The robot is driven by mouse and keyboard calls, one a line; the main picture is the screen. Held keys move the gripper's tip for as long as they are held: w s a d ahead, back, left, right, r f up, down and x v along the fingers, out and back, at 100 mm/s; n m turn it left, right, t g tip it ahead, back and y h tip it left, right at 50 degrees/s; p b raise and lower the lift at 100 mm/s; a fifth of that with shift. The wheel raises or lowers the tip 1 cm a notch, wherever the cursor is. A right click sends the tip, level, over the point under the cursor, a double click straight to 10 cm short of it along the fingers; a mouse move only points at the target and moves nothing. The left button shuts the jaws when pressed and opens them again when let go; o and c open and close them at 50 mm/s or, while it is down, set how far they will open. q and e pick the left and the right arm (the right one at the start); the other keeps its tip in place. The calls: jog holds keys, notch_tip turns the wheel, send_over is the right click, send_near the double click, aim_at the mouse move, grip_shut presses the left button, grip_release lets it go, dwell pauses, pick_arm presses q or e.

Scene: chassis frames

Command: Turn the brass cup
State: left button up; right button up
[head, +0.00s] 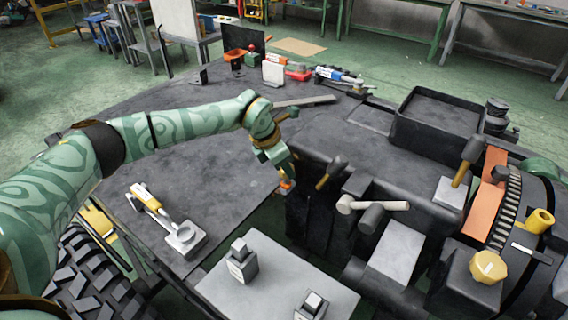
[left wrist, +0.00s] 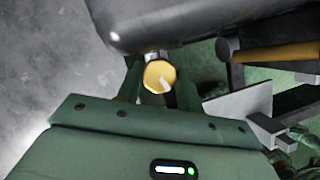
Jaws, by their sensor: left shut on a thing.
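The brass cup (left wrist: 160,75) shows in the left wrist view as a round yellow face with a pale mark on it. It sits at the lower edge of a dark rounded housing. My left gripper (left wrist: 160,84) is shut on it, with one green finger on each side. In the head view my left gripper (head: 285,180) points down at the left side of the dark machine block. There the cup is mostly hidden by the fingers; I cannot clearly tell it from the orange patch at their tips. My right gripper is not in view.
The dark chassis (head: 330,135) fills the right, with levers, a yellow knob (head: 488,266) and a yellow cup-shaped part (head: 540,220). A yellow-handled tool (head: 147,197) lies on the dark plate near my left arm. A grey panel (head: 275,272) with small blocks is in front.

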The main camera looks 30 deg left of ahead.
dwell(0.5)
pick_arm(q)
jog(key=o, duration=1)
jog(key=shift+r, duration=0.1)
